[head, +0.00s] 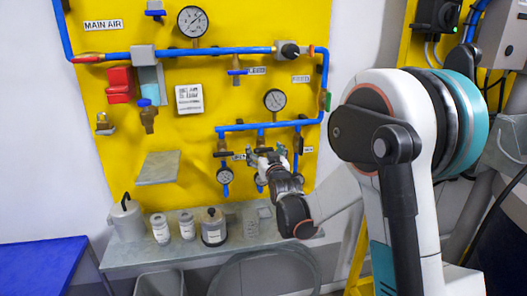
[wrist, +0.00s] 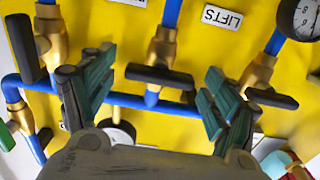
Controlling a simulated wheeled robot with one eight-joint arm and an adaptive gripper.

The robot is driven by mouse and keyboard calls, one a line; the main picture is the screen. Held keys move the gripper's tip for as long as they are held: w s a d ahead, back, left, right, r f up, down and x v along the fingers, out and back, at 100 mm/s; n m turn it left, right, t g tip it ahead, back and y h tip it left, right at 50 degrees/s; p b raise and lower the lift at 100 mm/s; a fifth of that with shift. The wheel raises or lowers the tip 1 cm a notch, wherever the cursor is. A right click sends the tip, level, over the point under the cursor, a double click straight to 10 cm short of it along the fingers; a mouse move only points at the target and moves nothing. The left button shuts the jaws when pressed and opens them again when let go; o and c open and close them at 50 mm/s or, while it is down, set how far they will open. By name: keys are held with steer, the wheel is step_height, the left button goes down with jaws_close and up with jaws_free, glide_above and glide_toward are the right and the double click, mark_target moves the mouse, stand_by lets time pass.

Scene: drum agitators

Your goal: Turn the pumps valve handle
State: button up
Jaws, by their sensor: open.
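Three brass valves with black handles sit in a row on blue pipes on the yellow panel. In the wrist view the middle valve handle (wrist: 160,75) lies roughly level between my spread fingers, apart from both. The left handle (wrist: 24,48) is upright beside the left finger; the right handle (wrist: 271,98) lies near level, just beyond the right finger. No pumps label is readable, so I cannot tell which handle is the pumps one. My gripper (wrist: 154,98) is open and empty. In the head view my gripper (head: 268,157) is in front of the lower pipes and hides part of the middle valve.
A LIFTS label (wrist: 222,17) is between the middle and right valves. A gauge (head: 275,100) hangs above the pipe, with a small gauge (head: 225,175) lower left. A grey shelf (head: 180,252) with several containers stands below. A sloped grey plate (head: 158,168) juts out at left.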

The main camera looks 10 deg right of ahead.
steer(key=s, duration=1)
steer(key=shift+s, duration=0.3)
stand_by(1.6)
